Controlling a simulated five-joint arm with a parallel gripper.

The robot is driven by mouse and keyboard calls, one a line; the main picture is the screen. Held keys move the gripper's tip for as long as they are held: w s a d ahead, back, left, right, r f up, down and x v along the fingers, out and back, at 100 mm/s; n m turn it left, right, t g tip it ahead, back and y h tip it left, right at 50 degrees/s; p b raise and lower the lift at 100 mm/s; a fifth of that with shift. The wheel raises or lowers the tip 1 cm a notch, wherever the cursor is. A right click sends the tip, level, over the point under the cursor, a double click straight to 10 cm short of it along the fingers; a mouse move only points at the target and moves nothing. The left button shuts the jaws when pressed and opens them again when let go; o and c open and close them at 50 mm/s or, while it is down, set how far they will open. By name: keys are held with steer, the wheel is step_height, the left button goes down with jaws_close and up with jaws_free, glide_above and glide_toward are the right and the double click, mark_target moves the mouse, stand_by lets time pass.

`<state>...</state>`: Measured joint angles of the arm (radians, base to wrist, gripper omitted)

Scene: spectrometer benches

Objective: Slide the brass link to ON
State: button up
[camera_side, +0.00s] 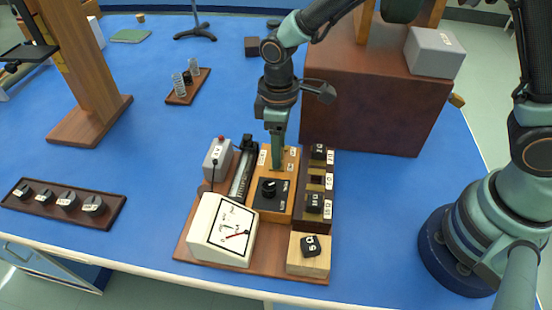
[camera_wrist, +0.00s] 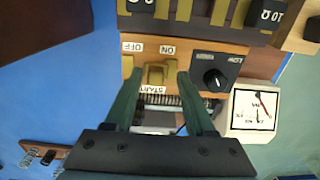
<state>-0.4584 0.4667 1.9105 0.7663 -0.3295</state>
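The wooden switch box (camera_side: 269,209) stands on the brown instrument board, with my gripper (camera_side: 278,165) lowered over its back part. In the wrist view a brass block (camera_wrist: 155,74), which looks like the link, sits on the box top between the OFF label (camera_wrist: 132,46) and ON label (camera_wrist: 168,50), beside a START label (camera_wrist: 153,90). My gripper (camera_wrist: 156,78) is open. Its two green fingers stand on either side of the brass block, with visible gaps. I cannot tell whether either finger touches it. In the side view my gripper hides the brass block.
A black knob (camera_wrist: 214,80) is beside the fingers on the same box. A white meter (camera_side: 223,230), a resistor block row (camera_side: 317,212) and a slide rheostat (camera_side: 243,172) crowd the box. A large brown cabinet (camera_side: 377,100) stands behind at right.

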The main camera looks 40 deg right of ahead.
step_height(320, 180, up, 12)
stand_by(0.6)
steer(key=s+d+r+m+t, duration=0.2)
steer(key=s+d+r+m, duration=0.1)
steer(key=d, duration=0.6)
steer(key=s+d+r+m+t, duration=0.3)
steer(key=d+m, duration=0.3)
steer(key=d, duration=0.3)
steer(key=shift+s+t, duration=0.3)
steer(key=shift+s, duration=0.55)
steer(key=shift+a+r, duration=0.1)
stand_by(0.5)
